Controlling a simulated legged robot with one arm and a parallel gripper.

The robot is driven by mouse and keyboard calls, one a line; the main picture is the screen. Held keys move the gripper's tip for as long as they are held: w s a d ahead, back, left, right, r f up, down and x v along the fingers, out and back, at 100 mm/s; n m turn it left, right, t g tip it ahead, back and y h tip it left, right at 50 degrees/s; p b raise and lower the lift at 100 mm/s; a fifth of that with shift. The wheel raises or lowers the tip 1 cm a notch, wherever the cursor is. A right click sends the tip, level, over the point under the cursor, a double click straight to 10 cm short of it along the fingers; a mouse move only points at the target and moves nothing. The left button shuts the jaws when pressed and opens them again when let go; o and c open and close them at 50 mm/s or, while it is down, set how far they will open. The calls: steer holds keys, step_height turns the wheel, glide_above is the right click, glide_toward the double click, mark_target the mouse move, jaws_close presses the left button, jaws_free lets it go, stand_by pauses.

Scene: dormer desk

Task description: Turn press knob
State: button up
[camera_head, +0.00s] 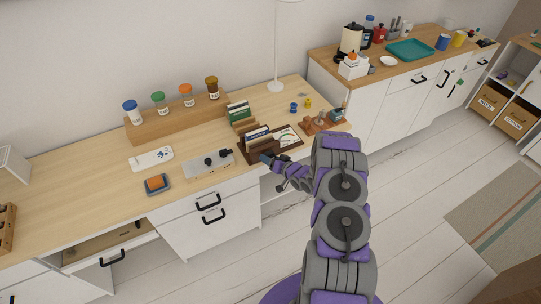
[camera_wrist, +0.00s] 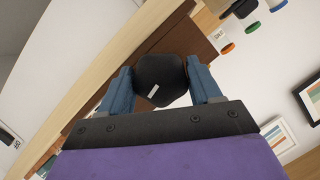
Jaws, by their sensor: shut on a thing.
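A black knob (camera_wrist: 160,74) with a small white mark shows in the wrist view, in front of a brown wooden surface (camera_wrist: 190,35). My gripper (camera_wrist: 162,88) has its two blue fingers on either side of the knob and is shut on it. In the head view my gripper (camera_head: 268,159) is at the front of the desk, beside the dark brown wooden piece (camera_head: 285,151) there. The knob is hard to make out from the head view, where the fingers and wrist cover that spot.
A grey box with black knobs (camera_head: 210,164) stands just left of my gripper. Upright books (camera_head: 240,112) stand behind. Several jars (camera_head: 159,101) line a wooden riser (camera_head: 181,119).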

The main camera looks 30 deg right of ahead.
steer(key=m, duration=0.1)
steer(key=m+y, duration=0.1)
steer(key=shift+d+m+y, duration=0.2)
steer(key=shift+m+y, duration=0.1)
steer(key=shift+m, duration=0.1)
steer(key=shift+a+f+m+t+b, duration=0.15)
steer(key=shift+m+t+b, duration=1.2)
steer(key=shift+m, duration=1.9)
steer(key=shift+d+f+m+t+b, duration=0.1)
steer(key=shift+m+t+b, duration=1.2)
steer(key=shift+m, duration=2)
steer(key=shift+a+f+m+t+b, duration=0.15)
steer(key=shift+m+t+b, duration=1.15)
steer(key=shift+m, duration=1.95)
steer(key=shift+d+m+g+b, duration=0.1)
steer(key=shift+m+g+b, duration=0.15)
steer(key=shift+m+b, duration=0.05)
steer(key=o, duration=1.1)
steer(key=shift+r, duration=0.1)
steer(key=shift+c, duration=0.2)
steer(key=p+v, duration=0.3)
steer(key=v, duration=1.4)
steer(key=shift+s+p, duration=0.15)
steer(key=shift+p, duration=0.15)
